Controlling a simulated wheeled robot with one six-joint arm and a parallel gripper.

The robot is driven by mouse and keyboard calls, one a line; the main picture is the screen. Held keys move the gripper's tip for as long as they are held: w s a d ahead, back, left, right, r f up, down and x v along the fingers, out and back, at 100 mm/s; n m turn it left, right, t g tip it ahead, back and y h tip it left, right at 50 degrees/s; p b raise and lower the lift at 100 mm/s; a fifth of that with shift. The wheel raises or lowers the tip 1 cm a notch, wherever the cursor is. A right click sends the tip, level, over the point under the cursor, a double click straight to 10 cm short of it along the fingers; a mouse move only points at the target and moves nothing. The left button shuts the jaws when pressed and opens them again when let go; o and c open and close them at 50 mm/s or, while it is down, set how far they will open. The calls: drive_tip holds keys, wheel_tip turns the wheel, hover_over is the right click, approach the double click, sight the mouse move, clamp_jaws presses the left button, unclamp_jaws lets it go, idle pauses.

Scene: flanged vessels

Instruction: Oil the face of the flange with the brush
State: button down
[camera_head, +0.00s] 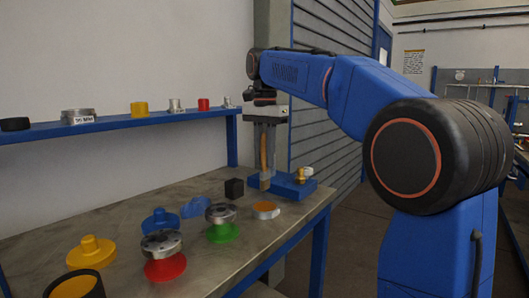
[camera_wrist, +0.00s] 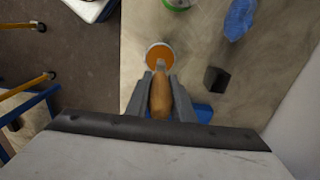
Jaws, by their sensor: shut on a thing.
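My gripper (camera_head: 265,184) points down over the far right of the bench, shut on the brush (camera_head: 264,150). The brush's wooden handle (camera_wrist: 161,97) lies between the fingers in the wrist view; its pale lower end shows just past the fingertips, and its bristles cannot be made out. A round tin with orange contents (camera_head: 265,210) stands near the bench's right edge; in the wrist view the tin (camera_wrist: 159,52) appears just beyond the brush. Two grey metal flanges stand on the bench, one on a red base (camera_head: 162,243), one on a green base (camera_head: 221,213).
A blue stand (camera_head: 292,187) with a brass fitting is behind the gripper. A black block (camera_head: 234,188), blue cloth (camera_head: 195,207), blue flange (camera_head: 160,221), yellow flange (camera_head: 91,251) and black ring (camera_head: 78,286) occupy the bench. A wall shelf (camera_head: 110,126) holds small parts.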

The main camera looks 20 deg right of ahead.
sight(265, 177)
drive_tip(key=shift+f, duration=2.35)
drive_tip(key=shift+f, duration=0.6)
idle(0.5)
drive_tip(key=shift+r, duration=3.55)
